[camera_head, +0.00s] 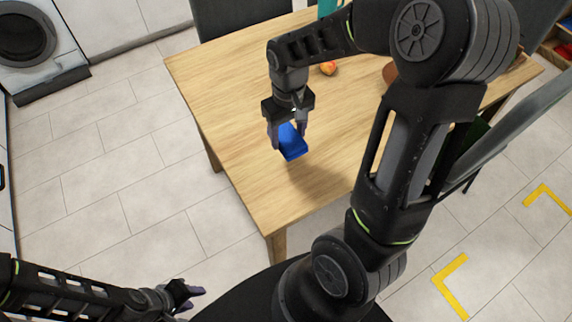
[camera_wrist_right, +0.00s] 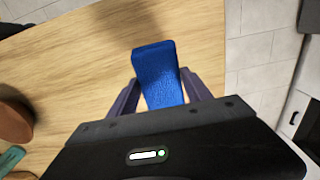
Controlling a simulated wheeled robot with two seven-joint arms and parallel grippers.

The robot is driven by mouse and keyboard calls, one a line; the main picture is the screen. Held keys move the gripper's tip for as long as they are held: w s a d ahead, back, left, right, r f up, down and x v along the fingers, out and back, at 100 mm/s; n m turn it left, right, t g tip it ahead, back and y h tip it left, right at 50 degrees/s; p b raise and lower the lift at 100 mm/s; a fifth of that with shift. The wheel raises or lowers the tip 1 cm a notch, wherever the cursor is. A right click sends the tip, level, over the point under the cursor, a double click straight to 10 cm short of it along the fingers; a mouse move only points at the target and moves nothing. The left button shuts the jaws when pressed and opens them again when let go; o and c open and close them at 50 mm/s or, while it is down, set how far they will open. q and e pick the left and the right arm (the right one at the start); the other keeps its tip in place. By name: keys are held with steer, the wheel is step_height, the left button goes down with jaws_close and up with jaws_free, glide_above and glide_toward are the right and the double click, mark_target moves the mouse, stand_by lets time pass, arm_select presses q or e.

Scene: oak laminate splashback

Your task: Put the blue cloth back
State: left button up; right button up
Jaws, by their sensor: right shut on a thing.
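The blue cloth (camera_head: 291,143) is a folded blue block over the wooden table, near its left edge. My right gripper (camera_head: 288,136) is shut on it from above, with a finger on each side. In the right wrist view the cloth (camera_wrist_right: 158,76) sticks out between the two fingers of the right gripper (camera_wrist_right: 160,95). I cannot tell whether the cloth touches the table. My left gripper (camera_head: 190,293) is low at the bottom left, away from the table, and seems empty. Its fingers are too small and angled to tell open from shut.
The table (camera_head: 230,90) is mostly bare around the cloth. A red and yellow fruit (camera_head: 328,68) and a brown bowl (camera_head: 389,73), partly hidden by my right arm, are farther back. A dark chair (camera_head: 235,14) stands behind the table. A washing machine (camera_head: 35,40) stands at the far left.

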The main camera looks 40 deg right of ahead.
steer(key=shift+s+f, duration=0.1)
steer(key=shift+s, duration=0.1)
glide_above(289, 166)
steer(key=shift+f, duration=2.9)
steer(key=shift+f+p, duration=0.45)
steer(key=shift+f, duration=1.65)
steer(key=shift+f, duration=0.2)
steer(key=o, duration=1.3)
steer(key=shift+r, duration=0.1)
